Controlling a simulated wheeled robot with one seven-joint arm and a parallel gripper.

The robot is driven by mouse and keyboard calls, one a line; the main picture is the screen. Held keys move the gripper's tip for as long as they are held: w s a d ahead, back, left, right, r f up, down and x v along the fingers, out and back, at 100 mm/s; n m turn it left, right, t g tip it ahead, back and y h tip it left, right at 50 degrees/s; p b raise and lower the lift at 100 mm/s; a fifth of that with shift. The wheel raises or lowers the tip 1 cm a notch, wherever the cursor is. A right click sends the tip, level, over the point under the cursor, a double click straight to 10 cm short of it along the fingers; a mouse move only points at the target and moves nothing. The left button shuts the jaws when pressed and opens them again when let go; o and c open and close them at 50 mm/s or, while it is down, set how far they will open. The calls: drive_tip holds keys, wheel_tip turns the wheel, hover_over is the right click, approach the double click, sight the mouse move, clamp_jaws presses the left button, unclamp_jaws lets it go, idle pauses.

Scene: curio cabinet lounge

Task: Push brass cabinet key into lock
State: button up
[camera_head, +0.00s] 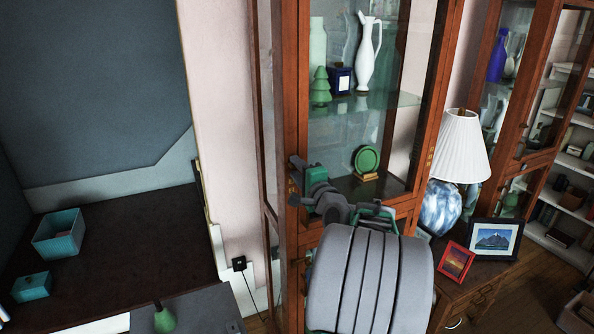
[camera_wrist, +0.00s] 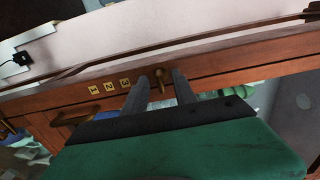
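The cabinet (camera_head: 297,90) is tall, with a reddish-brown wood frame and glass doors. My gripper (camera_head: 297,182) is at its left door frame, at about mid-height. In the wrist view, the small brass key (camera_wrist: 159,80) is at the wood rail, between the two dark fingers of my gripper (camera_wrist: 157,88). The fingers stand apart, with a visible gap on each side of the key. The lock itself is hidden behind the key, and I cannot tell how deep the key sits.
Several small brass plates (camera_wrist: 109,86) and a brass handle (camera_wrist: 80,116) are beside the key on the cabinet. Behind the glass are a white pitcher (camera_head: 367,55) and a green plate (camera_head: 366,160). A lamp (camera_head: 460,150) and picture frames (camera_head: 494,240) stand at right.

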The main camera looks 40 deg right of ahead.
drive_tip(key=shift+s, duration=0.1)
drive_tip(key=b+v, duration=0.2)
drive_tip(key=v, duration=0.5)
drive_tip(key=shift+s, duration=0.3)
drive_tip(key=shift+a, duration=0.15)
